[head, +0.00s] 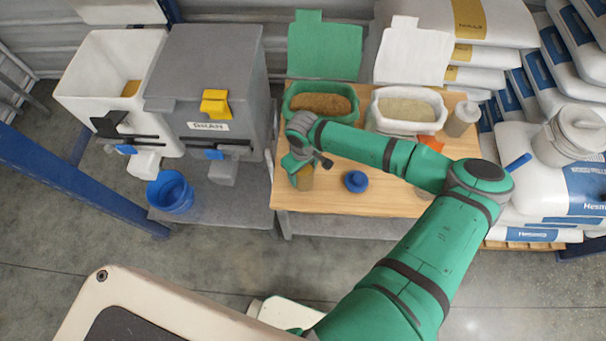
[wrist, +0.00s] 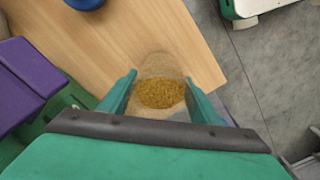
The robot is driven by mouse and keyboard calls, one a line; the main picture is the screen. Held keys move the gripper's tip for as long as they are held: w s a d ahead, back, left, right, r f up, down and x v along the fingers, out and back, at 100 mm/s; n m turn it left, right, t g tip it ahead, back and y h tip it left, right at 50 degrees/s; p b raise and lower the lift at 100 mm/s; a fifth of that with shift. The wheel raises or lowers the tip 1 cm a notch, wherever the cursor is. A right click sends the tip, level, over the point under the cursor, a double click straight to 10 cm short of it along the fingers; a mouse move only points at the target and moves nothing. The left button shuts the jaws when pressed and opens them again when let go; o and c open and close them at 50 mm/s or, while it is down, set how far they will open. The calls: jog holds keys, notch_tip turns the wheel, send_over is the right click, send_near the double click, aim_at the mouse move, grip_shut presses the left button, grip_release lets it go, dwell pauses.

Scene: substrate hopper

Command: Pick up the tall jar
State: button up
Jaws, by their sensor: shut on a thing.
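A clear, open-topped jar (head: 304,180) with golden-brown grain in it is at the front left of the wooden table (head: 330,203). My gripper (head: 298,168) is over it in the head view, and my wrist hides part of the jar. In the wrist view the jar (wrist: 160,88) is between the two green fingers of my gripper (wrist: 160,97), one on each side, and they are shut on it. I look down at the grain through its mouth. I cannot tell whether its base touches the table.
A round blue lid (head: 355,181) lies right of the jar. A green tub (head: 330,116) and a white tub (head: 406,126) stand behind, with a capped bottle (head: 462,118) at right. A grey hopper (head: 205,85) and blue bucket (head: 171,192) are left. My arm spans the table's right half.

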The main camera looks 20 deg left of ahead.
jog(key=shift+r, duration=0.1)
jog(key=shift+r, duration=0.5)
jog(key=s+d+r, duration=0.4)
jog(key=s+r, duration=0.7)
jog(key=s, duration=0.2)
jog(key=shift+s+r, duration=0.2)
jog(key=shift+r, duration=0.2)
